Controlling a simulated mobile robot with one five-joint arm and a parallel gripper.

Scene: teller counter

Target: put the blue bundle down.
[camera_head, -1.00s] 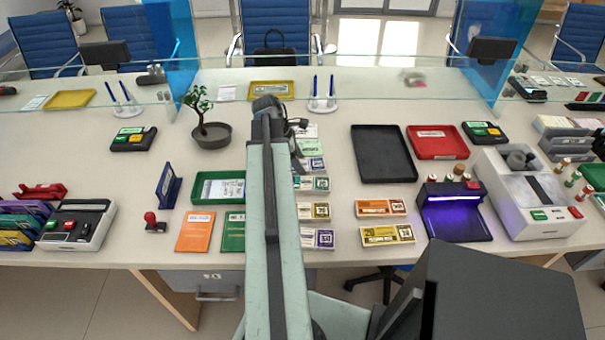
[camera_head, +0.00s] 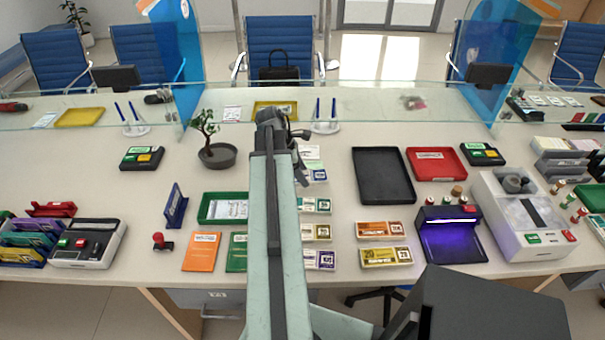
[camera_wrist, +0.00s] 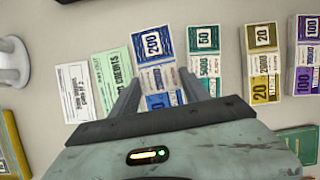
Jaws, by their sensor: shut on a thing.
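The bundle's near end is partly hidden by my gripper. In the head view a part of the blue bundle (camera_head: 318,176) shows just right of my arm, which hides most of the gripper there. I cannot tell whether the bundle touches the counter (camera_head: 345,225).
In the wrist view a green 50 bundle (camera_wrist: 204,55) is close on the right, then a yellow 20 bundle (camera_wrist: 262,60) and a purple 100 bundle (camera_wrist: 303,60). A pale green slip (camera_wrist: 115,75) lies left. A black tray (camera_head: 383,198) stands right.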

